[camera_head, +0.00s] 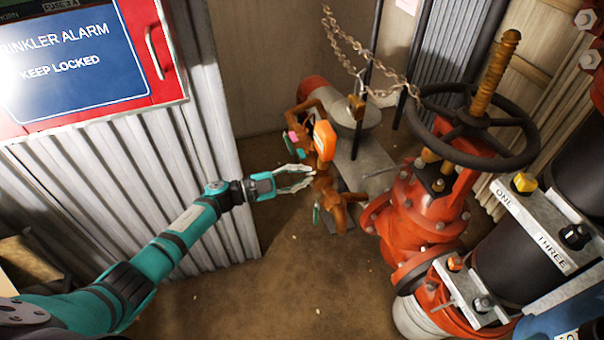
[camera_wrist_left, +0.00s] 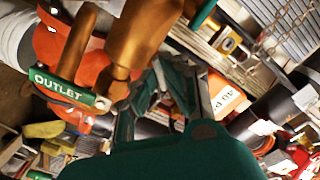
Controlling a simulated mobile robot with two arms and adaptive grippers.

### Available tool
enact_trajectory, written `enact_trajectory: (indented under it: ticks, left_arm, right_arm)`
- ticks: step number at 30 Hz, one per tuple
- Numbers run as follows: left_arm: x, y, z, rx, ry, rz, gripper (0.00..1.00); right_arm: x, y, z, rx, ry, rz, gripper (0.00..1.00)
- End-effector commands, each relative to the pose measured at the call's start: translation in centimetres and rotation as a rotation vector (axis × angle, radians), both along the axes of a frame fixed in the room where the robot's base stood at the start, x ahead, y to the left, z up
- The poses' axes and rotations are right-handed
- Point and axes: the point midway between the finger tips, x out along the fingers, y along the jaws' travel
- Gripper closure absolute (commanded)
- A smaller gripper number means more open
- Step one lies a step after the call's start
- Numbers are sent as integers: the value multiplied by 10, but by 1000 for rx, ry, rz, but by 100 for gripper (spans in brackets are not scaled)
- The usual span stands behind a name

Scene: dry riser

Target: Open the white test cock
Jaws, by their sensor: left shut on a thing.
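The brown bronze valve assembly (camera_head: 327,190) stands low in the middle of the head view, with small coloured handles on it. My left gripper (camera_head: 309,178) reaches it from the left, its fingertips at the assembly's side. It is shut on a small part there, which appears to be the white test cock; the fingers mostly hide it, and I cannot tell its angle. A pink handle (camera_head: 293,137) and a green handle (camera_head: 298,153) sit just above. In the left wrist view the gripper (camera_wrist_left: 165,72) is close against the bronze body (camera_wrist_left: 142,35). My right gripper is not in view.
An orange tag (camera_head: 325,140) hangs just above the gripper. A red valve with a black handwheel (camera_head: 475,120) and a chain (camera_head: 350,45) stand right. Corrugated sheet (camera_head: 130,165) borders the left; floor is open in front.

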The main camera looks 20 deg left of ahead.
Motion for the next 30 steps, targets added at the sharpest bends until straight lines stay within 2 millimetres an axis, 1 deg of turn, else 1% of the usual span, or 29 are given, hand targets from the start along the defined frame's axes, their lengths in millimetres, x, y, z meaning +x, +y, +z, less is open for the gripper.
enact_trajectory:
  ticks: [1, 3, 9, 13, 16, 22, 23, 27, 30]
  left_arm:
    - [0, 2, 2, -21, 46, 3, 100]
    - [0, 1, 3, -74, 125, 2, 100]
    - [0, 2, 3, -253, 390, 4, 100]
    - [-1, 2, 1, -365, 555, 3, 100]
    - [-1, 1, -1, -410, 618, 3, 100]
    - [-1, 1, -2, -418, 628, 2, 100]
    - [-1, 1, -2, -417, 627, 2, 88]
    - [-1, 1, -1, -417, 625, 1, 70]
    - [-1, 0, -1, -417, 623, 0, 69]
  right_arm:
    - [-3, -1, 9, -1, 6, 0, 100]
    - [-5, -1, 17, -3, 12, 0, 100]
    - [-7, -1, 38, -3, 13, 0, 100]
    - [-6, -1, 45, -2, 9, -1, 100]
    - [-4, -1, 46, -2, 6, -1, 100]
    - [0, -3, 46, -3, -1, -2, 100]
    - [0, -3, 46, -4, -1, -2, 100]
    - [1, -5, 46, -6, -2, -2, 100]
    - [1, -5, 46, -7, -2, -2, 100]
